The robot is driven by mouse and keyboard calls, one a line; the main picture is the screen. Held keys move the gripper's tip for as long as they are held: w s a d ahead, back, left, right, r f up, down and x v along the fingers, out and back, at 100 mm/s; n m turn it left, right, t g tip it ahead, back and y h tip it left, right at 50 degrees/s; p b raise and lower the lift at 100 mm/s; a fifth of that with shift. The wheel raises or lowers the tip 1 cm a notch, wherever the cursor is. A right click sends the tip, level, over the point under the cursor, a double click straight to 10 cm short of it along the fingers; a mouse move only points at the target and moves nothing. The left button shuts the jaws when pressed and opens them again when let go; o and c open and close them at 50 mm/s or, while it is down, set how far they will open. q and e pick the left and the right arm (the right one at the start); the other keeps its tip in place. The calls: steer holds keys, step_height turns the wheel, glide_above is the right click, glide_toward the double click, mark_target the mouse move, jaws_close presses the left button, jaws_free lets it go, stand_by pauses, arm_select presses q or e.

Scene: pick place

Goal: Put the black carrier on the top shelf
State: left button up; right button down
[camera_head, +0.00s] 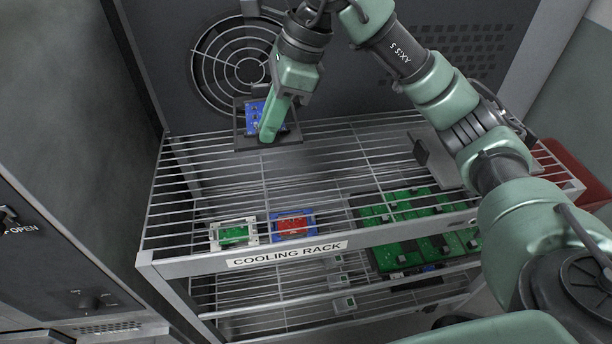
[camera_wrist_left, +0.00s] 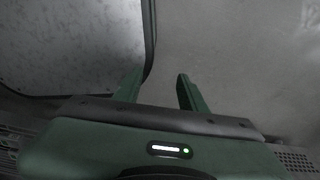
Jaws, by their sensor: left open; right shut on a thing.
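The black carrier (camera_head: 241,136) holds a blue board and is at the back left of the cooling rack's top shelf (camera_head: 330,150), in front of the round fan grille. My right gripper (camera_head: 266,132) comes down from above and is shut on the black carrier, at its right side. Whether the carrier's underside touches the wires cannot be told. The fingers hide part of the blue board. My left gripper (camera_wrist_left: 160,92) shows only in the left wrist view, open and empty, above a plain grey surface.
A white carrier (camera_head: 214,238) with a green board and a blue carrier (camera_head: 293,215) with a red board sit at the top shelf's front edge. Large green boards (camera_head: 400,215) show at front right. A grey bracket-like part (camera_head: 436,163) is at right. The shelf's middle is clear.

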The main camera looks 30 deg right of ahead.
mark_target(280, 141)
steer(key=f, duration=0.4)
steer(key=f+p, duration=0.1)
steer(key=f, duration=0.1)
steer(key=shift+s+f, duration=0.25)
steer(key=shift+f, duration=0.05)
step_height(280, 141, down, 8)
steer(key=shift+w+f+p, duration=0.15)
steer(key=shift+p, duration=0.75)
step_height(280, 141, down, 4)
steer(key=shift+f+p, duration=0.15)
steer(key=shift+p, duration=0.3)
arm_select(q)
steer(key=r, duration=0.2)
steer(key=s+r, duration=0.1)
steer(key=shift+s+a+r, duration=0.1)
steer(key=shift+s+r, duration=0.05)
steer(key=shift+r, duration=0.2)
arm_select(e)
steer(key=shift+f+b, duration=0.2)
steer(key=shift+b, duration=0.1)
steer(key=c, duration=1.5)
jaws_free()
steer(key=shift+r, duration=0.1)
arm_select(q)
steer(key=shift+f, duration=0.1)
arm_select(e)
steer(key=shift+o, duration=0.2)
steer(key=shift+r, duration=0.1)
